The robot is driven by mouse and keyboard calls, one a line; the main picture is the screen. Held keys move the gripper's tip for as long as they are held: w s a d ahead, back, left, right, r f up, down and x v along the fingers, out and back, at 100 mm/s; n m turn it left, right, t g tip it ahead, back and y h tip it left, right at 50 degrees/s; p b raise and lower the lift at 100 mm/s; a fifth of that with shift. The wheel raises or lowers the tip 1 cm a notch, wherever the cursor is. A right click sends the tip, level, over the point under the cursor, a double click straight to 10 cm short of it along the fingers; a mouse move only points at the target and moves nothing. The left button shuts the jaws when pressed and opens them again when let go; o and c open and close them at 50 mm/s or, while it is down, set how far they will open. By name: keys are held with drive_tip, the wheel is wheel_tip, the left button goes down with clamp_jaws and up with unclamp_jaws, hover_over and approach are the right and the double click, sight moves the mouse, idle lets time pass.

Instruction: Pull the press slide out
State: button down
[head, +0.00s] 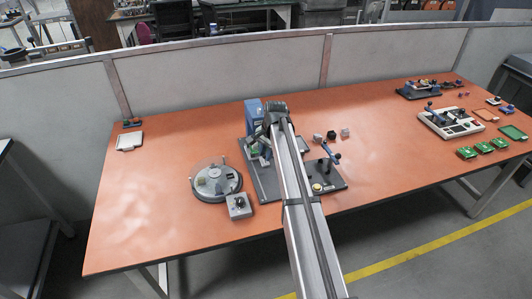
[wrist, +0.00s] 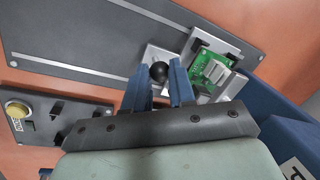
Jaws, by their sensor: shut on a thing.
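The blue press (head: 252,112) stands at the back of a dark base plate (head: 266,186); its side also shows in the wrist view (wrist: 285,100). The press slide (wrist: 229,88) is a light metal carrier with a green circuit board (wrist: 211,70) on it, beside the press. A round black knob (wrist: 159,72) sits at the slide's near end. My gripper (wrist: 160,76) is shut on the knob, with one blue finger on each side of it. In the head view my arm hides the knob and much of the slide.
A round turntable (head: 215,184) and a grey knob box (head: 239,206) are to the left. Small blocks (head: 331,135) lie behind.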

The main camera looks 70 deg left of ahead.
drive_tip(key=shift+d, duration=0.1)
drive_tip(key=d, duration=1.6)
drive_tip(key=shift+d, duration=0.15)
drive_tip(key=c, duration=0.9)
unclamp_jaws()
drive_tip(key=shift+c, duration=0.2)
wheel_tip(320, 180, up, 14)
drive_tip(key=w+d, duration=0.1)
drive_tip(key=d, duration=0.1)
drive_tip(key=shift+w+f, duration=0.25)
drive_tip(key=shift+d, duration=0.1)
